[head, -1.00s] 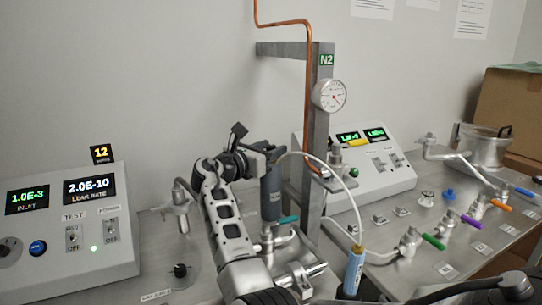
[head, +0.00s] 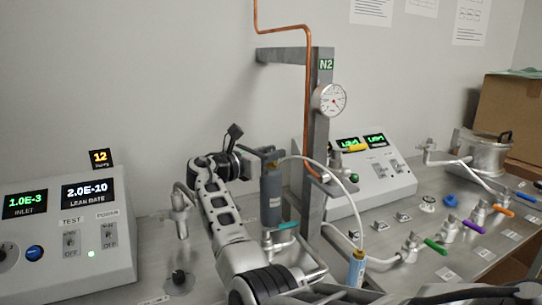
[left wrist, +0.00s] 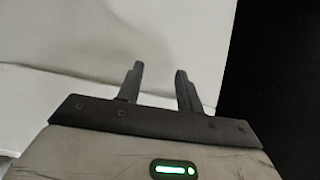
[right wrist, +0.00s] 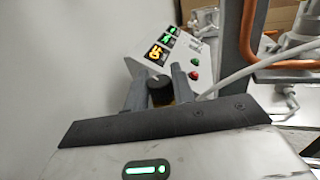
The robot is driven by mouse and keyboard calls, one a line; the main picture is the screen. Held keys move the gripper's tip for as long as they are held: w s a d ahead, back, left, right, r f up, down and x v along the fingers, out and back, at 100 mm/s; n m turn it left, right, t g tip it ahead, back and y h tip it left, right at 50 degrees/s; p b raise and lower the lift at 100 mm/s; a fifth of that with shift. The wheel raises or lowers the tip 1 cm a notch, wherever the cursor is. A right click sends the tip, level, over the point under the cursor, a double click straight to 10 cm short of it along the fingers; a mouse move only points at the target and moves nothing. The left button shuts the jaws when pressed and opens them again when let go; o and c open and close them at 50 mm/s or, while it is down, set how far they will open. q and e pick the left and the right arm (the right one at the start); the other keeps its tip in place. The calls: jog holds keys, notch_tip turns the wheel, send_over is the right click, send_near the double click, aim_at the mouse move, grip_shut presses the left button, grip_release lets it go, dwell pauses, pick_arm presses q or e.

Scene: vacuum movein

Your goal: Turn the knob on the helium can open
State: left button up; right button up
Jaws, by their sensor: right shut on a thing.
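A grey-blue can (head: 271,196) stands upright mid-bench in the head view, its label too small to read. My right arm reaches up to its top. My right gripper (head: 268,153) is there, its fingertips partly hidden. In the right wrist view, a black knob (right wrist: 160,88) with a pale pointer mark sits between the two fingers of my right gripper (right wrist: 158,84), which are shut on it. A brass-coloured part shows just under the knob. In the left wrist view, my left gripper (left wrist: 158,82) has its fingers apart with nothing between them.
A white hose (head: 345,182) arcs from near the can's top to a light-blue cylinder (head: 356,268). A grey post (head: 318,120) with a gauge (head: 330,100) stands close right of the can. A leak-rate box (head: 62,230) is at left. Valves with coloured handles (head: 473,226) stand at right.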

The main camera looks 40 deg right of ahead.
jog(key=shift+m+g, duration=0.6)
jog(key=shift+g, duration=0.3)
jog(key=o, duration=1)
jog(key=shift+c, duration=0.2)
jog(key=w+a+b, duration=0.2)
jog(key=a+b, duration=0.1)
jog(key=a, duration=1.3)
jog(key=shift+d, duration=0.1)
